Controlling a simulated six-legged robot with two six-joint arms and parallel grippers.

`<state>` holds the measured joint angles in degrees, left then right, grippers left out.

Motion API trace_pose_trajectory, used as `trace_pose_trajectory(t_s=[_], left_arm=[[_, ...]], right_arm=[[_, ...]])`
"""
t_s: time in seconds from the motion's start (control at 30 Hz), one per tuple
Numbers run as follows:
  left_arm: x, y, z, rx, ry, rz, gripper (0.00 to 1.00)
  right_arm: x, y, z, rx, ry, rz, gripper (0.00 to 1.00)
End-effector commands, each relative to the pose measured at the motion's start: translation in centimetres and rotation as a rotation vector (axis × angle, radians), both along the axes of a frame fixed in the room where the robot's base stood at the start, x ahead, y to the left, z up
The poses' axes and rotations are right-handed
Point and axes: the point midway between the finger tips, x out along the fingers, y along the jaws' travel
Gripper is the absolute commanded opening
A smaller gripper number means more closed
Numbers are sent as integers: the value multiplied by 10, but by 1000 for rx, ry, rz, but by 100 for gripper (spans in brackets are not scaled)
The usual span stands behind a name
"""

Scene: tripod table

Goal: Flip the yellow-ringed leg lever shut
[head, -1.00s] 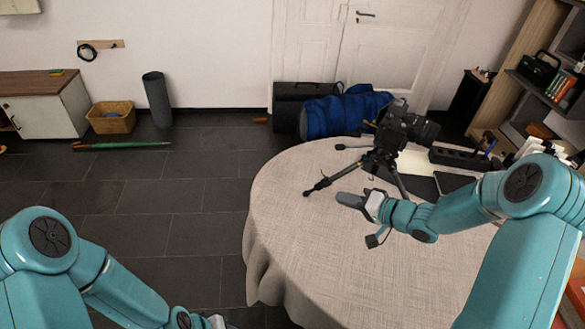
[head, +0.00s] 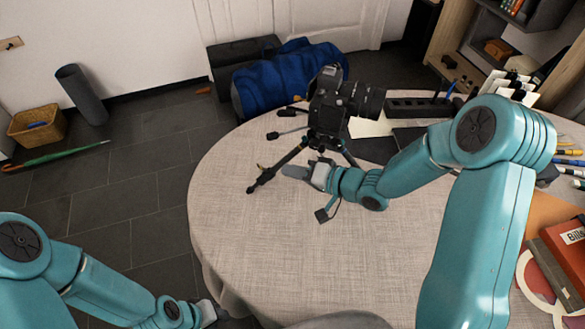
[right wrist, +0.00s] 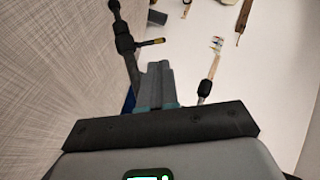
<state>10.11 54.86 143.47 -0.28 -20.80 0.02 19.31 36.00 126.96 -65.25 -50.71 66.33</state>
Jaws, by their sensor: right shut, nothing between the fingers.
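A black tripod (head: 290,157) bearing a camera (head: 345,103) stands on the round cloth-covered table (head: 270,240). One leg reaches toward the front left, with a small yellowish lever (head: 262,167) near its lower end. In the right wrist view the lever (right wrist: 153,42) sticks out sideways from the dark leg (right wrist: 126,45), apart from my fingers. My right gripper (head: 286,171) is shut and empty, just right of that leg; its closed fingers show in the right wrist view (right wrist: 158,80). My left gripper (head: 208,312) is partly seen at the bottom edge; its jaws are unclear.
A black power strip (head: 418,107) and dark flat items lie behind my right arm. Books (head: 565,245) and pens are at the right. A blue bag (head: 285,78) is on the floor behind the table. The cloth in front of the tripod is clear.

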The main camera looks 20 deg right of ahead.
Motion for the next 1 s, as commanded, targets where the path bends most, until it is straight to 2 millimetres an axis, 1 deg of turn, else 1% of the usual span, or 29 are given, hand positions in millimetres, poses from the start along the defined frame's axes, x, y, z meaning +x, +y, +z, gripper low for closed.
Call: trace_pose_trajectory(t_s=[0.03, 0.2, 0.4, 0.53, 1.0], left_arm=[[0, 0, 1, 0, 0, -1, 29], [0, 0, 4, 0, 1, 0, 29], [0, 0, 6, 0, 1, 0, 29], [0, 0, 6, 0, 1, -1, 29], [0, 0, 5, 0, 1, -1, 29]], right_arm=[[7, 8, -3, 0, 0, 5, 0], [31, 28, -13, 0, 1, 3, 0], [49, 41, -20, -1, 1, 0, 0], [52, 44, -22, -1, 1, 0, 0], [53, 44, -22, -14, 0, -2, 0]])
